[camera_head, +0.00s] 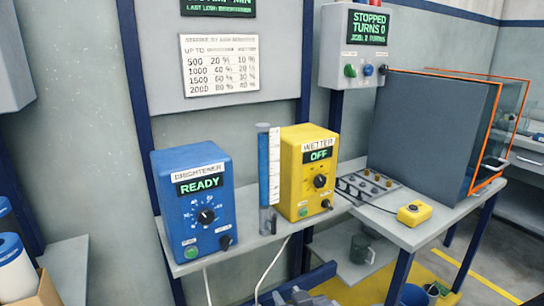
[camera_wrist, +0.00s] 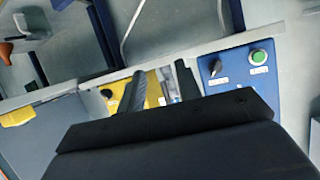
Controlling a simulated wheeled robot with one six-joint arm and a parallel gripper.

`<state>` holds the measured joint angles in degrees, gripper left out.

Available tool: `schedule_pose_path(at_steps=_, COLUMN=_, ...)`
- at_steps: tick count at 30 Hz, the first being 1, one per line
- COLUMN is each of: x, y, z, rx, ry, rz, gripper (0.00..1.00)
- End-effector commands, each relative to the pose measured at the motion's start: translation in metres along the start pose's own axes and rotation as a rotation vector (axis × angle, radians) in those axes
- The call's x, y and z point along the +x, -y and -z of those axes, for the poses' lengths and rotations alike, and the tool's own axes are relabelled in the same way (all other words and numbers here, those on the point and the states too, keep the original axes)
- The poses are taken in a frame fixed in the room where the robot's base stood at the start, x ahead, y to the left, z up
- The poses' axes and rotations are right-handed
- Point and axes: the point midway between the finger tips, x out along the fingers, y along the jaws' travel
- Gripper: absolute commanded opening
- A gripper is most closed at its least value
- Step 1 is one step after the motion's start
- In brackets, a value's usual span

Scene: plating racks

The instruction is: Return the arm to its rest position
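My gripper (camera_wrist: 158,72) shows in the wrist view as two dark fingers standing apart, with nothing between them. Past the fingers are parts of the yellow WETTER box (camera_wrist: 153,92) and the blue BRIGHTENER box (camera_wrist: 250,84). In the head view, the blue BRIGHTENER box (camera_head: 195,203) reads READY and the yellow WETTER box (camera_head: 306,172) reads OFF. Both stand on the narrow shelf. I cannot make out my gripper in the head view; grey parts show at its bottom edge. The arm's overall pose is not clear from these frames.
A clear graduated cylinder (camera_head: 268,180) stands between the boxes. A grey cabinet (camera_head: 428,128) and a yellow pendant (camera_head: 414,212) are on the right bench (camera_head: 425,232). A control panel (camera_head: 366,45) reads STOPPED. White cables hang under the shelf.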

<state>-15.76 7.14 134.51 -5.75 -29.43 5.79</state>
Motion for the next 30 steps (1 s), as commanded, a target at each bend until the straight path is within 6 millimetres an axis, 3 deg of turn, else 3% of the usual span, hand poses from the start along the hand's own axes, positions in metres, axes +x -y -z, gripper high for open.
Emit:
schedule_pose_path(at_steps=15, x=-0.051, y=-0.039, z=-0.045, rx=0.002, ry=0.276, rz=-0.121, gripper=0.33)
schedule_pose_path(at_steps=30, x=-0.104, y=-0.055, z=-0.088, rx=0.028, ry=0.514, rz=-0.181, gripper=0.33)
